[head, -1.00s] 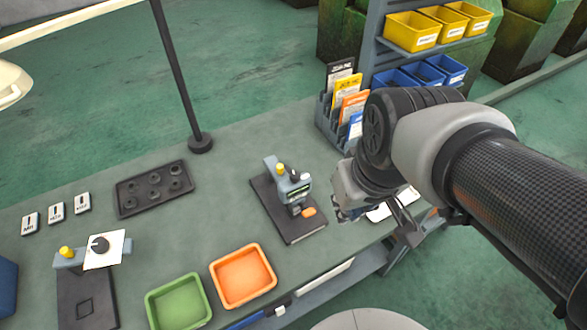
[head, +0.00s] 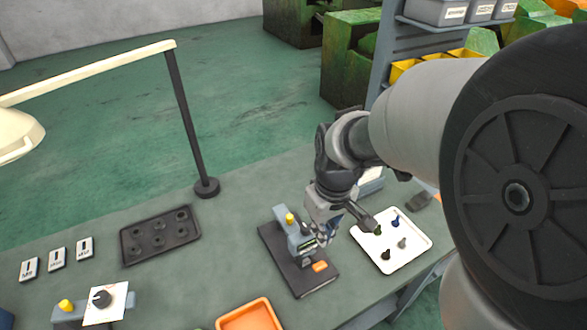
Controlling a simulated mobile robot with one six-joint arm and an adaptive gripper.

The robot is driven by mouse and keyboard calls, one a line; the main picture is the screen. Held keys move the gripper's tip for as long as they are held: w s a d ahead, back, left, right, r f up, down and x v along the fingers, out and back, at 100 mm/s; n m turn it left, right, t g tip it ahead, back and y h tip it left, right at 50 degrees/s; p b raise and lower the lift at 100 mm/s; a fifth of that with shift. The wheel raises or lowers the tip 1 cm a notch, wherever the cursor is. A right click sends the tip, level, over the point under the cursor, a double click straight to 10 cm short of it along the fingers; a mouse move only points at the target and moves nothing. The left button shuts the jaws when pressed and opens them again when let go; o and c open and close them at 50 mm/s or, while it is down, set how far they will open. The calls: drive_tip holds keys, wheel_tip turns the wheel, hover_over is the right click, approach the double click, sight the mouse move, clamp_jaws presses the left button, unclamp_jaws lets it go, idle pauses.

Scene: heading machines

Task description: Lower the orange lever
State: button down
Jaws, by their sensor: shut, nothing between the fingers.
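The orange lever (head: 320,266) shows as a short orange piece low at the front right of a small grey-blue press (head: 291,229). The press has a yellow knob on top and stands on a dark base plate (head: 313,284). My gripper (head: 328,231) is shut and empty. In the picture it is just right of the press head and above the orange lever. Its fingers are small and partly lost against the press, so I cannot tell whether they touch it.
A white tray (head: 405,259) with several small dark pieces lies right of the press. A dark tray with holes (head: 160,235), a lamp post (head: 190,130) and an orange bin (head: 250,314) stand to the left and front. A rack of bins (head: 412,42) stands behind.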

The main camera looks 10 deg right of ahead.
drive_tip(key=b, duration=0.3)
hover_over(316, 261)
wheel_tip(316, 261, down, 9)
drive_tip(key=shift+f, duration=0.5)
drive_tip(key=shift+w, duration=0.1)
drive_tip(key=shift+f+b, duration=0.1)
drive_tip(key=shift+b, duration=0.4)
